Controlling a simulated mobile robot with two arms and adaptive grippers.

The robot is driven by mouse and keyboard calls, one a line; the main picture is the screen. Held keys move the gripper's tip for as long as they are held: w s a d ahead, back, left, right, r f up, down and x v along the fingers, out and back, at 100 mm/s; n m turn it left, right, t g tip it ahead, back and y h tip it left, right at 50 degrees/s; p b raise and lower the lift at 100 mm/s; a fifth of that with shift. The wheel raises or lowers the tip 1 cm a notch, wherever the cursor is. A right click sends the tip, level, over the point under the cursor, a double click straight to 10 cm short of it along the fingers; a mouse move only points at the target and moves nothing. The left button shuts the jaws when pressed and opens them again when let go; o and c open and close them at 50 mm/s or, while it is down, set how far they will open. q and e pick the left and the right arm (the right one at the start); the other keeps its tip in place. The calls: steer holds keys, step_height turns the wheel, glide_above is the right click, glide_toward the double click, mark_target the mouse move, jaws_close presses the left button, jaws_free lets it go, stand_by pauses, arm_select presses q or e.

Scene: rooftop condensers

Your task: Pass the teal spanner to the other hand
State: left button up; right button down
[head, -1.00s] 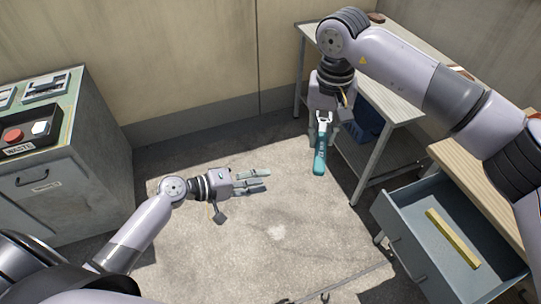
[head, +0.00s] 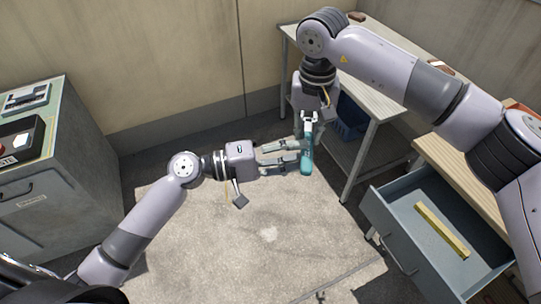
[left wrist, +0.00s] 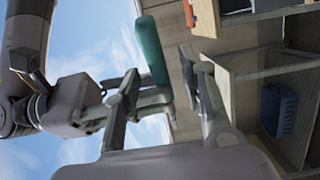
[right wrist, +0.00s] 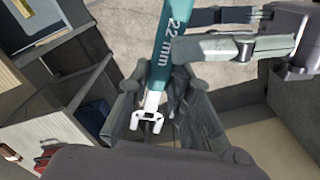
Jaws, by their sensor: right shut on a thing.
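The teal spanner (head: 306,160) hangs handle-down from my right gripper (head: 309,118), which is shut on it near its pale jaw end. In the right wrist view its teal handle (right wrist: 163,52) carries a "22 mm" mark, and its open jaw (right wrist: 148,121) shows between the fingers. My left gripper (head: 295,153) is open, with its fingers reaching right to the handle just below the right gripper. In the left wrist view the handle (left wrist: 152,48) stands between the spread left fingers. I cannot tell whether they touch it.
An open grey drawer (head: 388,222) with a yellow bar (head: 441,230) is at the right. A metal table (head: 385,85) with a blue crate (head: 352,120) below stands behind the right gripper. A grey cabinet (head: 60,190) is at the left. The floor between is clear.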

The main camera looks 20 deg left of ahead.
arm_select(q)
steer(key=shift+x, duration=2.2)
jaws_close()
steer(key=shift+f, duration=0.1)
arm_select(e)
steer(key=c, duration=1.4)
jaws_free()
steer(key=shift+o, duration=0.2)
